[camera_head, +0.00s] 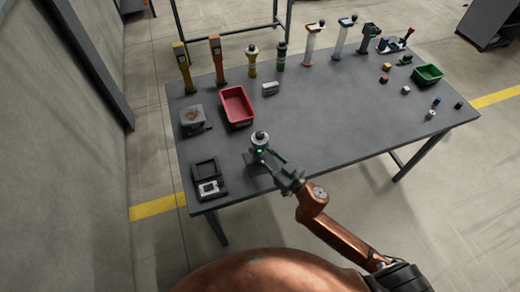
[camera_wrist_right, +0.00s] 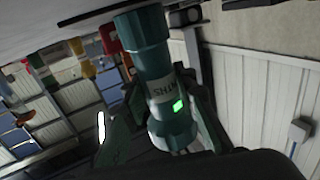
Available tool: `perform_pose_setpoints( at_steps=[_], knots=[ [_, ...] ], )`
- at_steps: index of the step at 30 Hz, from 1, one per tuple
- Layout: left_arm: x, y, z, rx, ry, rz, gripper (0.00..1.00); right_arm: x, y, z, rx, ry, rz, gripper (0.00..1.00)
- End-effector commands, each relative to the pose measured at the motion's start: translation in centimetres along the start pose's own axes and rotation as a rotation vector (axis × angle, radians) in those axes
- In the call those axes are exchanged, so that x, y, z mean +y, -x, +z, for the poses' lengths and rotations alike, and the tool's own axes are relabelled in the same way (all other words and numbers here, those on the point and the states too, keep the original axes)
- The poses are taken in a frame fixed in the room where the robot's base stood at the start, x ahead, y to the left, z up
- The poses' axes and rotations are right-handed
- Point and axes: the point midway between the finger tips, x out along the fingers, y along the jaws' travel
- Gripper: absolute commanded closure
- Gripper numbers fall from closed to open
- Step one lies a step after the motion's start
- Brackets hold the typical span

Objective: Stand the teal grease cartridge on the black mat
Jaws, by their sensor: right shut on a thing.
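The teal grease cartridge (camera_head: 259,139) is near the table's front edge, held roughly upright. It fills the middle of the right wrist view (camera_wrist_right: 152,45), with a printed label on its side. My right gripper (camera_head: 260,151) is shut around it, and its fingers also show in the wrist view (camera_wrist_right: 165,115). A dark square patch (camera_head: 250,160), which looks like the black mat, lies under the cartridge and is partly hidden by the gripper. I cannot tell whether the cartridge's lower end touches it. My left gripper is not in view.
A black tray-like fixture (camera_head: 207,187) lies to the left, with a grey box (camera_head: 192,120) behind it. A red bin (camera_head: 237,106) stands behind the cartridge. Several upright tools and cartridges line the back edge. A green bin (camera_head: 428,75) is far right. The middle right tabletop is clear.

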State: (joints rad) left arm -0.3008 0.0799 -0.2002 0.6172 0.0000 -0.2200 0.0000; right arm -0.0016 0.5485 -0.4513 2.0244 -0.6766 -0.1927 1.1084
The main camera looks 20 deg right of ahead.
Motion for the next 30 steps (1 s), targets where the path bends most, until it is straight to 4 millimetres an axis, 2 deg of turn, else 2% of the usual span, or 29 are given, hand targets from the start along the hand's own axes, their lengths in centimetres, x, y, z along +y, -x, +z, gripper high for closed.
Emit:
perform_pose_setpoints(
  at_steps=[5, 9, 10, 17, 27, 30],
  knots=[
    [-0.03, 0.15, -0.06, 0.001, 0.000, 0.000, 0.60, -0.02, 0.00, -0.36, 0.003, 0.001, -0.001, 1.00],
    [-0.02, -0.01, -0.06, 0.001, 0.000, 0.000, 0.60, -0.02, 0.01, 0.09, 0.002, 0.001, 0.000, 1.00],
    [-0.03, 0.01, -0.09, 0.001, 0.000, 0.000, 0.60, 0.00, 0.02, 0.12, 0.001, 0.002, 0.000, 0.73],
    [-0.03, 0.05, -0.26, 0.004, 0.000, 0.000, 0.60, -0.02, 0.01, 0.07, 0.001, 0.002, -0.001, 0.57],
    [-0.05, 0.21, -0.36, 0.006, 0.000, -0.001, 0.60, -0.03, 0.01, -0.36, 0.002, 0.003, -0.001, 0.57],
    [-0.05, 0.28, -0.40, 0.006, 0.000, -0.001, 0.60, -0.02, 0.96, -0.21, 0.000, -0.001, 0.000, 0.57]
  ],
)
